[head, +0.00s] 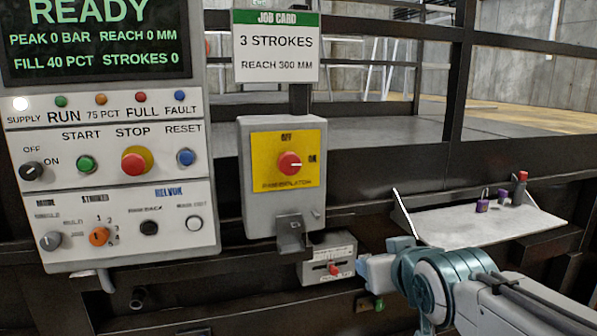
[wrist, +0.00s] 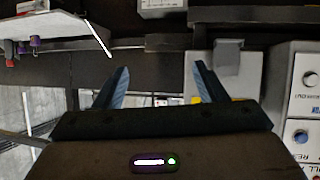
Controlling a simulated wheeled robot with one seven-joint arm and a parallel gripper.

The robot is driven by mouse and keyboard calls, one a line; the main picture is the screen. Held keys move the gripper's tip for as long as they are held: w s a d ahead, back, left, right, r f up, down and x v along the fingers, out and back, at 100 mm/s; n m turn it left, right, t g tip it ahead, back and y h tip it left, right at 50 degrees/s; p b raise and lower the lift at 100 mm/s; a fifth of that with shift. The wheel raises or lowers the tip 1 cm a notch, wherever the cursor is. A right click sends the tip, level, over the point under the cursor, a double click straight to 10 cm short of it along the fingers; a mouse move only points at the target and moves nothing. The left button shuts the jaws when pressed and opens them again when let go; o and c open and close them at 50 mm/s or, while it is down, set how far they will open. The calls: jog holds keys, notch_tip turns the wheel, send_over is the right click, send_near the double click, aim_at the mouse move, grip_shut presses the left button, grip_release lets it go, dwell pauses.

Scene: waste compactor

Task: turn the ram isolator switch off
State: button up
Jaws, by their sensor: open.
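The ram isolator switch (head: 289,163) is a red round knob on a yellow plate on the front of a grey box (head: 260,205). Its pale mark points right, toward the ON label; OFF is printed above it. In the wrist view, part of the grey box (wrist: 232,68) and a sliver of yellow show near the right finger; the knob is hidden there. My gripper (wrist: 160,82) is open and empty, with its two dark blue fingers apart. In the head view, my arm's end is below and right of the switch, apart from it.
A control panel (head: 118,190) with several knobs and buttons stands left of the box. A hasp (head: 291,233) juts from the box's lower edge. A small lever box (head: 327,260) sits below. A shelf (head: 470,228) with small items is at right.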

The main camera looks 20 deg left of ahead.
aim_at(291, 164)
jog(key=a+r+n+t+y, duration=0.35)
jog(key=a+r+y, duration=0.25)
jog(key=a+r, duration=0.6)
jog(key=p+x, duration=0.2)
jog(key=x, duration=1.1)
jog(key=shift+w+a+p, duration=0.2)
jog(key=shift+a+p, duration=0.05)
jog(key=shift+p, duration=0.1)
jog(key=c, duration=1)
